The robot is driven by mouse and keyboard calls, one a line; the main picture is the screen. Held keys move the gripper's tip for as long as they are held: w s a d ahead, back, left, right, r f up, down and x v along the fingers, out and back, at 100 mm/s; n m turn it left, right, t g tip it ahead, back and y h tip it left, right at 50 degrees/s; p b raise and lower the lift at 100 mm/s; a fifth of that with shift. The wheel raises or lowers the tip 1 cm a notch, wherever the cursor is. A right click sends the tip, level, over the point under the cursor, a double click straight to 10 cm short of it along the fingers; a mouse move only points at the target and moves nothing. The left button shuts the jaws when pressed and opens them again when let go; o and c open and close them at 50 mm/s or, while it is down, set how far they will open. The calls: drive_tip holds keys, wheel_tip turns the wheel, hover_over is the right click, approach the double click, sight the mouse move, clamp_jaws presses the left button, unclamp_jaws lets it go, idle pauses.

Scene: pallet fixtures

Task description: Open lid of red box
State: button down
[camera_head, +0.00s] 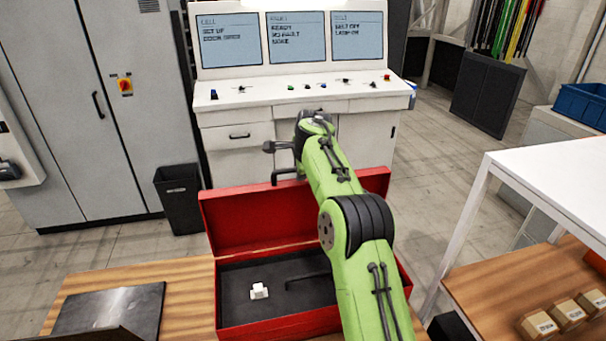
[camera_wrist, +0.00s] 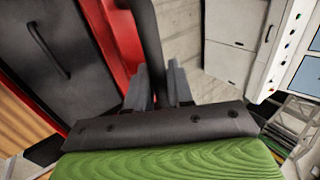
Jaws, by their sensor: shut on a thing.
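The red box (camera_head: 280,328) stands on the wooden table, with its red lid (camera_head: 245,215) raised at the back. Its dark interior (camera_head: 240,275) is exposed and holds a small white block (camera_head: 259,291) and a black bar-shaped handle. The lid's black handle (camera_head: 284,175) shows at the lid's upper edge. In the wrist view, my gripper (camera_wrist: 158,66) has its two grey fingers around a dark bar, the lid handle (camera_wrist: 149,40), beside the red lid (camera_wrist: 112,45). In the head view my green arm hides the fingers and part of the lid.
A dark metal plate (camera_head: 110,310) lies on the table at left. A white control console (camera_head: 300,110) stands behind the lid. A black bin (camera_head: 180,198) is behind left. A white-topped table (camera_head: 555,170) with several small boxes on its lower shelf stands at right.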

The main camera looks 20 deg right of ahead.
drive_tip(key=shift+w+f, duration=0.1)
drive_tip(key=shift+w, duration=0.3)
drive_tip(key=c, duration=1.1)
unclamp_jaws()
drive_tip(key=v, duration=1.6)
drive_tip(key=shift+w, duration=0.1)
